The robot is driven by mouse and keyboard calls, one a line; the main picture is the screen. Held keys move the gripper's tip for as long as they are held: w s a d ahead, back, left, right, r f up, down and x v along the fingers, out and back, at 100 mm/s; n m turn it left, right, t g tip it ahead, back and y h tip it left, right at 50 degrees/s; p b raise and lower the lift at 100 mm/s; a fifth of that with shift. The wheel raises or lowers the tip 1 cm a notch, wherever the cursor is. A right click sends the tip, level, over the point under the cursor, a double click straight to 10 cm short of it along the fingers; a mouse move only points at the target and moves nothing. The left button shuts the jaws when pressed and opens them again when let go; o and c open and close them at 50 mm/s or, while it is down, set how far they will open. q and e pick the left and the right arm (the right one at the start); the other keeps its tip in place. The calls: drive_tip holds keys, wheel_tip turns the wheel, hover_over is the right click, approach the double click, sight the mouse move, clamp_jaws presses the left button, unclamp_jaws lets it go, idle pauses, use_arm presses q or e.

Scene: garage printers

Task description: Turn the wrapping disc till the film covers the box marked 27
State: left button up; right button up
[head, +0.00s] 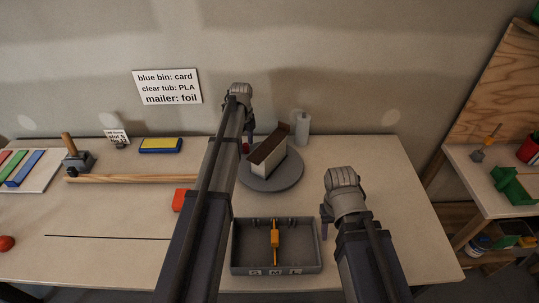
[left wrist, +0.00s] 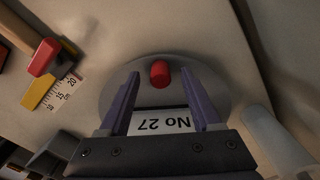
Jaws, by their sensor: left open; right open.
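The grey wrapping disc (head: 290,180) lies on the table and carries an off-white box with a dark brown top (head: 270,160). In the left wrist view, the label "No 27" (left wrist: 162,123) shows upside down, and a red knob (left wrist: 160,73) stands near the rim of the disc (left wrist: 117,95). My left gripper (left wrist: 162,76) is open over the disc, its fingers either side of the knob in the picture; contact cannot be told. My right gripper (head: 326,222) is open and empty, in front of the disc. I cannot make out film on the box.
A pale cylinder (head: 303,128) stands behind the disc. A grey tray (head: 300,268) with an orange tool (head: 275,242) lies in front. A red block (head: 180,200) and a wooden rod (head: 130,179) lie left. The table right of the disc is clear.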

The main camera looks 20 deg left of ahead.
use_arm(q)
wheel_tip(320, 180, up, 10)
drive_tip(key=p, duration=0.9)
drive_tip(key=shift+p, duration=0.3)
drive_tip(key=shift+f, duration=0.1)
drive_tip(key=shift+o, duration=0.2)
drive_tip(key=o, duration=0.5)
wheel_tip(320, 180, up, 8)
drive_tip(key=p, duration=0.7)
drive_tip(key=shift+f+p, duration=0.1)
drive_tip(key=shift+p, duration=0.25)
